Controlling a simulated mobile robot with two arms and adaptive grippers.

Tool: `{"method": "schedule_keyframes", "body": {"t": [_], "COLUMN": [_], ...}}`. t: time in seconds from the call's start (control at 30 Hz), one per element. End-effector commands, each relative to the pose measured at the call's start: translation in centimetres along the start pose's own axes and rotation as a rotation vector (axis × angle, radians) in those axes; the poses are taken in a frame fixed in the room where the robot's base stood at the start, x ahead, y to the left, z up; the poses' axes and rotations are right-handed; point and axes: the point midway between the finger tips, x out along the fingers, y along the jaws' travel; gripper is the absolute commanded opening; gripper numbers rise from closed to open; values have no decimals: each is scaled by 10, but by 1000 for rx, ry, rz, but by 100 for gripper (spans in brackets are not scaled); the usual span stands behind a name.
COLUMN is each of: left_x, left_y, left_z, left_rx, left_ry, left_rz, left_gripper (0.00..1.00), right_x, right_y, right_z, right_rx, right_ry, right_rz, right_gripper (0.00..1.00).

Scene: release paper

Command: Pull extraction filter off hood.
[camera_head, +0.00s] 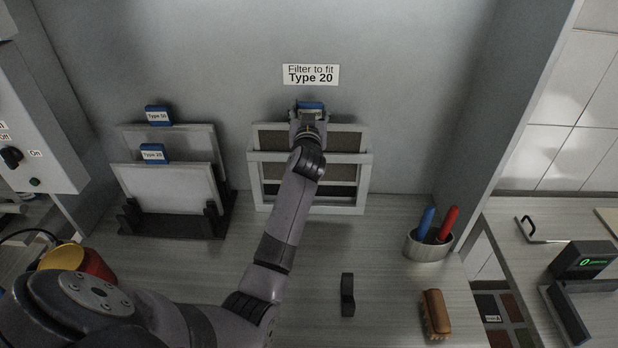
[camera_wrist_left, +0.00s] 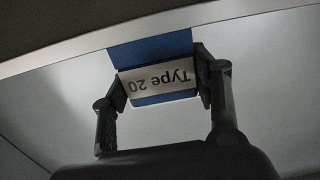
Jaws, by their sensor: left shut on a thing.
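The extraction filter (camera_head: 342,140) is a brown panel with a light frame. It sits in a white holder frame (camera_head: 365,185) against the back wall of the hood, its upper part standing above the holder's front bar. Its blue tab (camera_head: 311,105) is at the top, and in the left wrist view the tab (camera_wrist_left: 150,47) carries a "Type 20" label. My left gripper (camera_wrist_left: 161,85) is shut on this tab, one finger at each side. In the head view the gripper (camera_head: 309,118) and arm cover the middle of the filter. My right gripper is not in view.
Two white filters with blue tabs (camera_head: 165,185) stand in a dark rack (camera_head: 175,225) at the left. A cup (camera_head: 428,244) with a blue and a red tool, a brush (camera_head: 435,313) and a black object (camera_head: 347,295) are on the bench at the right. A sign (camera_head: 310,74) reads "Filter to fit Type 20".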

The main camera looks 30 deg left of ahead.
Motion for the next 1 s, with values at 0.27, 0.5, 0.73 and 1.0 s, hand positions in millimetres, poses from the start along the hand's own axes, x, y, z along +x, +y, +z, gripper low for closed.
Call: {"method": "schedule_keyframes", "body": {"t": [0.27, 0.5, 0.73, 1.0], "left_x": [0, 0, 0, 0], "left_y": [0, 0, 0, 0], "left_z": [-18, -30, -41, -44], "left_rx": [-2, -2, -2, -2], "left_ry": [4, 3, 3, 3], "left_rz": [0, 0, 0, 0], "left_gripper": [16, 16, 16, 16], "right_x": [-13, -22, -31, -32], "right_y": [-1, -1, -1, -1], "right_z": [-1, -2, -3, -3], "right_rx": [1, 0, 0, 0], "right_ry": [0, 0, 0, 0], "right_rz": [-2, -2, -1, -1], "right_gripper": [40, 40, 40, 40]}}
